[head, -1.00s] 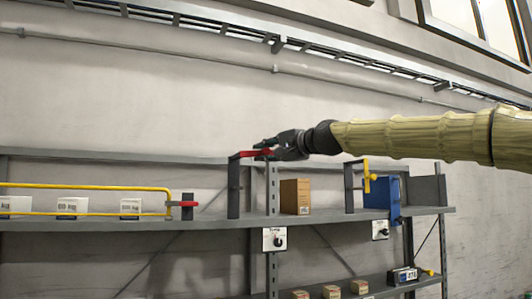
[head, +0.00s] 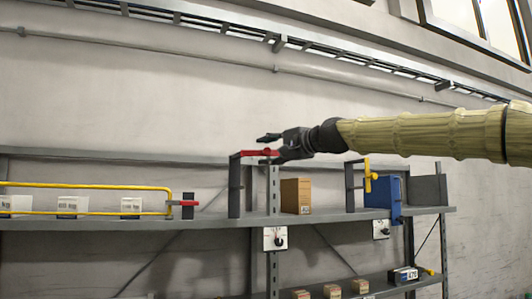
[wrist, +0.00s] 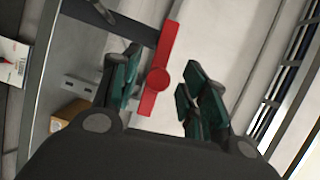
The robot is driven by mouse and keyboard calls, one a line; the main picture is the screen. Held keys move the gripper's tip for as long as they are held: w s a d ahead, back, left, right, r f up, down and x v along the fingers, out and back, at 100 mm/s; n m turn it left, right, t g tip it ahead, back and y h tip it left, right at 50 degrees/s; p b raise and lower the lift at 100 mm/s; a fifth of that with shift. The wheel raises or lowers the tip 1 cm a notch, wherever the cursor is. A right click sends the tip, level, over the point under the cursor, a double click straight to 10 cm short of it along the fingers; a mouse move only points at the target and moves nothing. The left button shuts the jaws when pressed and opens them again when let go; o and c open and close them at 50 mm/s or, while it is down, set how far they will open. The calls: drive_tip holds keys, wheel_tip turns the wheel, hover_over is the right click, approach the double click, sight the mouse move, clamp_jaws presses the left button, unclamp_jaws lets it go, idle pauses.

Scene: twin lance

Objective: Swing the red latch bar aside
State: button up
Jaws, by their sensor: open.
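The red latch bar (head: 258,153) lies level on top of a grey upright frame (head: 234,190) on the shelf. My gripper (head: 270,148) is open at the bar's right end. In the wrist view the green-padded fingers of my gripper (wrist: 155,92) stand apart on either side of the bar. The left finger is close to the bar; contact cannot be told. The right finger has a clear gap.
A cardboard box (head: 296,196) stands right of the frame. Further right are a yellow latch (head: 369,177) and a blue bin (head: 384,193). A yellow rail (head: 90,186) with a red-tipped catch (head: 184,203) is at left.

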drive_tip(key=v, duration=1)
drive_tip(key=shift+s+d, duration=0.25)
drive_tip(key=shift+s, duration=0.05)
